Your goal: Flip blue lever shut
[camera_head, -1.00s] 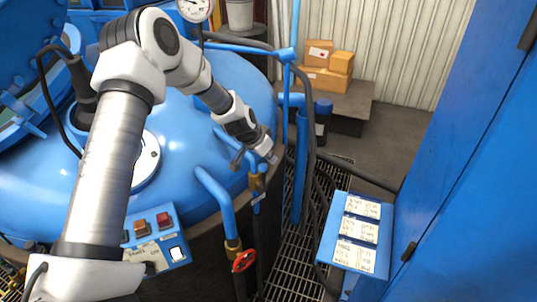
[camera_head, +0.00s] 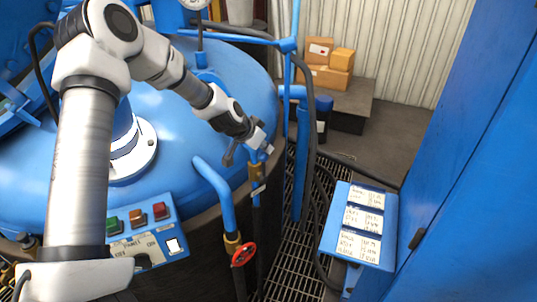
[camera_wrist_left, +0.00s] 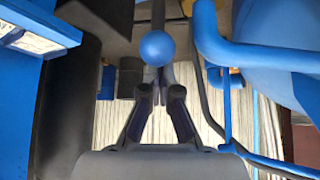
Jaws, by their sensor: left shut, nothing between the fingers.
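A brass valve (camera_head: 257,172) sits on a thin blue pipe at the right side of the big blue vessel. My left gripper (camera_head: 267,147) is shut and empty, just above the brass valve. In the left wrist view the closed fingertips (camera_wrist_left: 161,78) point at a round blue end (camera_wrist_left: 157,47), which overlaps them in the picture. I cannot tell whether they touch it. My right gripper does not show.
A pipe with a red handwheel (camera_head: 243,254) stands left of and below the valve. A black hose (camera_head: 311,130) and a blue post (camera_head: 301,165) rise to its right. A blue sign board (camera_head: 327,243) and blue cabinet (camera_head: 480,190) are further right. A button panel (camera_head: 174,243) is at lower left.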

